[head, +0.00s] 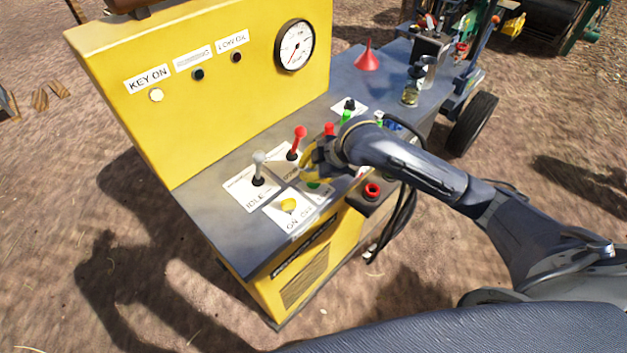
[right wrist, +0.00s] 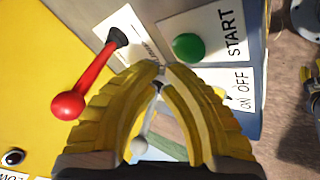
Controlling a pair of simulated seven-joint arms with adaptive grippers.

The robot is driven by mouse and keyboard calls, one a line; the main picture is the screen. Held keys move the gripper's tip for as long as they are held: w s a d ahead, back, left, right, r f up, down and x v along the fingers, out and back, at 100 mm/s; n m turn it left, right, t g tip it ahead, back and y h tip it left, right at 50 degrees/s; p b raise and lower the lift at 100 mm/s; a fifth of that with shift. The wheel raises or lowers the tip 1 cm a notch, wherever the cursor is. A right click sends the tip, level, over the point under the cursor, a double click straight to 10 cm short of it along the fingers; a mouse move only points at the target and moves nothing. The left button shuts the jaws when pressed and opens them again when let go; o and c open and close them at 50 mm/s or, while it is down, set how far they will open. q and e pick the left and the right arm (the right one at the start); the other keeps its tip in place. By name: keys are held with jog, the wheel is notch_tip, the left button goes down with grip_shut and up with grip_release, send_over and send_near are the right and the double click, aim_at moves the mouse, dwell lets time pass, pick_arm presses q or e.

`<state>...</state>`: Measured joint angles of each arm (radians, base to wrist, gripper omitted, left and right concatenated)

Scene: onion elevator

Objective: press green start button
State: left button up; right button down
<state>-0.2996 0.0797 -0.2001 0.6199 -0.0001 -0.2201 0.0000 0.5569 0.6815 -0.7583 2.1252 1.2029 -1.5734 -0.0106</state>
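The green start button (right wrist: 188,46) sits on a white plate marked START in the right wrist view. In the head view only a sliver of the green button (head: 313,184) shows below my right gripper (head: 308,172). The yellow fingers of my right gripper (right wrist: 160,70) meet at their tips, with nothing held between them. The tips are beside the button in the right wrist view; I cannot tell their height above the panel. A dark shape with yellow tips (right wrist: 310,75) at that view's right edge looks like my left gripper, partly cut off.
A red-knobbed lever (head: 297,142) and a grey-knobbed IDLE lever (head: 258,168) stand close to the right gripper. A yellow ON/OFF knob (head: 288,205) is at the near corner. A red button (head: 372,190), a funnel (head: 367,57) and bottles (head: 412,88) lie further right.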

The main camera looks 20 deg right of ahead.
jog(key=shift+f, duration=0.25)
dwell(0.6)
jog(key=shift+f, duration=0.2)
jog(key=shift+f, duration=0.6)
dwell(1.2)
jog(key=shift+r, duration=1.05)
jog(key=shift+r, duration=2.5)
